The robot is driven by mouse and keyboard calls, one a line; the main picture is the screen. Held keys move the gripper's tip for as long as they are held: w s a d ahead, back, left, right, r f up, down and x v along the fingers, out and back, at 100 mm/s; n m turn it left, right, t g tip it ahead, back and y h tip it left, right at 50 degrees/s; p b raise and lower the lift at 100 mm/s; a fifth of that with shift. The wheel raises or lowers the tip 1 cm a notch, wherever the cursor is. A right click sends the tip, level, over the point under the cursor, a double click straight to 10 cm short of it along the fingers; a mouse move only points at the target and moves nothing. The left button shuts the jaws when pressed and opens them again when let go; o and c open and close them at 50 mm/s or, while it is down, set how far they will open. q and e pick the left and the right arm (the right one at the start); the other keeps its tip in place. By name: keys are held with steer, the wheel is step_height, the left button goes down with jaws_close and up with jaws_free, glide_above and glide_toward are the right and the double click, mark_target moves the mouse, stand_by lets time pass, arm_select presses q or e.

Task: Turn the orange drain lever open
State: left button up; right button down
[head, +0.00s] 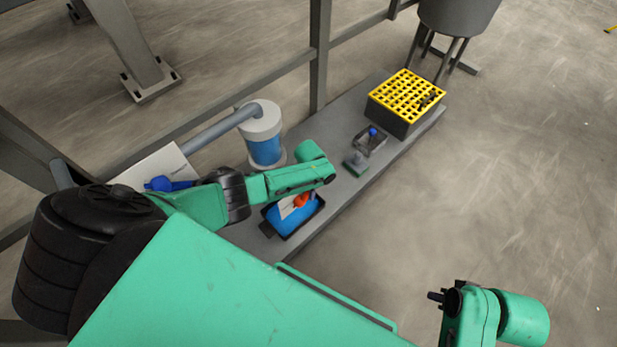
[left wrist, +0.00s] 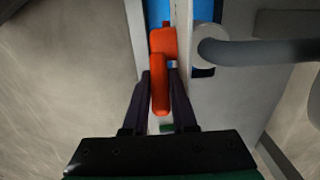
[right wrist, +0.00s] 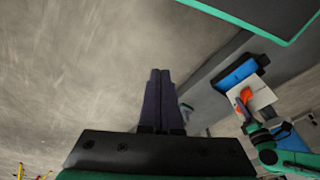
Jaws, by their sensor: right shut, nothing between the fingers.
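The orange drain lever (head: 301,200) shows beside a white panel above the blue tray in the head view. In the left wrist view the lever (left wrist: 160,85) points down the picture between the two dark fingers of my left gripper (left wrist: 161,75). The lever also shows in the right wrist view (right wrist: 246,95). My right gripper (right wrist: 160,72) is shut and empty, well away from the lever, at the lower right of the head view (head: 436,296).
A black tray (head: 270,224) with blue contents sits on the grey bench (head: 345,205) under the lever. A white and blue cylinder (head: 263,135) with a grey pipe stands behind. A yellow-topped rack (head: 405,95) is farther along. Open floor lies to the right.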

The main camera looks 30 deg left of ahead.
arm_select(q)
steer(key=shift+o, duration=0.4)
steer(key=shift+f, duration=0.1)
